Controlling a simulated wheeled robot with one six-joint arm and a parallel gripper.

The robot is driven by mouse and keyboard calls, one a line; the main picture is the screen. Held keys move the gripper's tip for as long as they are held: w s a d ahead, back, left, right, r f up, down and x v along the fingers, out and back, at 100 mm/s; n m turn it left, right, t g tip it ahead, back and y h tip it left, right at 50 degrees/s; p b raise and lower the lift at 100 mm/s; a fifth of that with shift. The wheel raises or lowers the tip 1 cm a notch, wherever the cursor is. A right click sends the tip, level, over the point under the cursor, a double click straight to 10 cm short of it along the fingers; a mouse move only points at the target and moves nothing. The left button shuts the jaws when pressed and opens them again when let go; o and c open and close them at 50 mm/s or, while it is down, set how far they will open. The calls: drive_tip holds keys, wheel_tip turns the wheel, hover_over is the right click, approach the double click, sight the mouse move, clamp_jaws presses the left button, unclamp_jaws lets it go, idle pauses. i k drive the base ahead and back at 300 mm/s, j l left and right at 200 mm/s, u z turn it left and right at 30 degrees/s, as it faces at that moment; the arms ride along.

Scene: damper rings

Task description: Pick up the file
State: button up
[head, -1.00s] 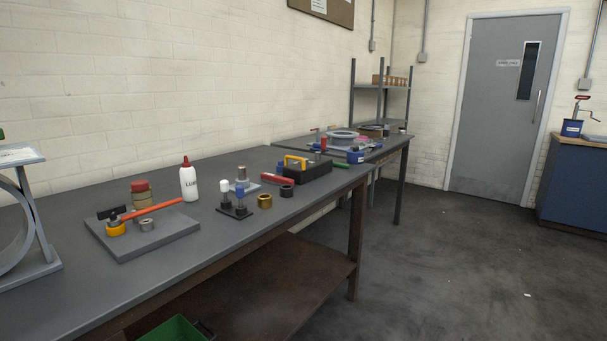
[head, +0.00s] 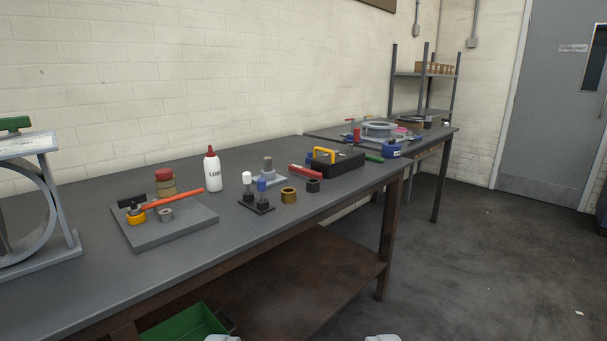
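No file can be made out for certain. A green handle-like piece (head: 374,157) shows at the right end of a black tool box (head: 338,164) on the bench; whatever it belongs to is hidden or too small to tell. A red bar-shaped piece (head: 305,171) lies left of the box, and it is also unclear what it is. My gripper (head: 302,338) shows only as two pale fingertips at the bottom edge, wide apart with nothing seen between them. It is far from these things.
The long grey bench (head: 100,275) runs along the brick wall. On it are a plate (head: 165,232) with an orange-handled tool (head: 175,199), a white bottle (head: 215,174), and brass and black rings. A green bin (head: 185,330) is on the lower shelf.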

sight(305, 173)
drive_tip(key=i, duration=1.95)
